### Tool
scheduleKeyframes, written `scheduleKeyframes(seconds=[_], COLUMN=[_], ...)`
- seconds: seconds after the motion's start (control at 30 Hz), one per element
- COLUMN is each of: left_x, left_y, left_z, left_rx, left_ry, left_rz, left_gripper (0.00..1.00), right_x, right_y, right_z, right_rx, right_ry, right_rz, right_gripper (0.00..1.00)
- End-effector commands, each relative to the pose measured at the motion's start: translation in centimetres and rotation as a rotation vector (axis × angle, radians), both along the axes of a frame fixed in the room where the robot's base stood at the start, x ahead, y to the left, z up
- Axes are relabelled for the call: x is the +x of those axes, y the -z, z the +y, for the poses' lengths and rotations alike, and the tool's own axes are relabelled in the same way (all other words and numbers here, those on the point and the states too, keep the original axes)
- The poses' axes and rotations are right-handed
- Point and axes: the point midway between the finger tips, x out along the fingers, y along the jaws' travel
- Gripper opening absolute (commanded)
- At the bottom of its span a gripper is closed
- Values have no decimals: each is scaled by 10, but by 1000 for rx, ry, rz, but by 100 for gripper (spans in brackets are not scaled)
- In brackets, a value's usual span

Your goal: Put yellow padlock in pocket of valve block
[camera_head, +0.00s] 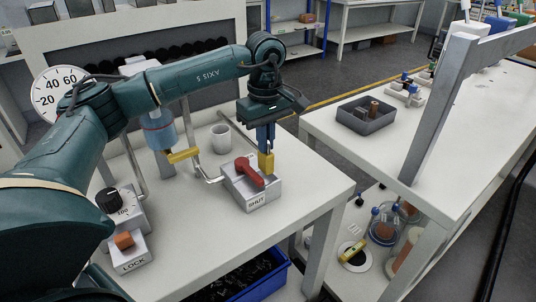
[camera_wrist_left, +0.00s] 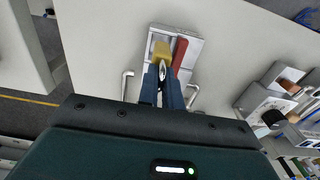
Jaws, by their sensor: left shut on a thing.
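My left gripper (camera_head: 265,146) points down over the back right part of the valve block (camera_head: 255,198). It is shut on the yellow padlock (camera_head: 266,162), which hangs below its blue fingers. The valve block is a grey box marked SHUT with a red handle (camera_head: 248,172) on top. In the left wrist view the padlock (camera_wrist_left: 161,50) with its metal shackle is between the fingertips (camera_wrist_left: 163,72), beside the red handle (camera_wrist_left: 181,50) and in front of the block (camera_wrist_left: 193,44). The padlock covers the pocket area; I cannot tell whether it touches the block.
A white cup (camera_head: 221,138) and pipes with a yellow lever (camera_head: 183,156) stand behind the block. A LOCK box (camera_head: 129,258) with an orange piece and a dial box (camera_head: 120,205) are at the left. A grey tray (camera_head: 365,118) is on the right table, across a gap.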

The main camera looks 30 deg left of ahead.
Motion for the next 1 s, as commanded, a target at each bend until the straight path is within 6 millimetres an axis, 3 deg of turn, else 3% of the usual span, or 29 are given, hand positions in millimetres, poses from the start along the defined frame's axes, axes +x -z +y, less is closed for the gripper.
scheduleKeyframes(seconds=[0.3,0.7,0.73,1.0], left_x=[0,0,0,0], left_y=[36,44,43,42], left_z=[0,0,0,0], left_rx=[0,0,0,0], left_ry=[0,0,0,0], left_rz=[2,-1,-1,-1], left_gripper=[0,0,8,29], right_x=[0,1,1,2], right_y=[-2,4,3,-2], right_z=[-1,-4,-4,-3], right_rx=[-4,-5,-4,-1], right_ry=[4,9,10,9], right_rz=[3,5,5,-3], right_gripper=[36,36,36,36])
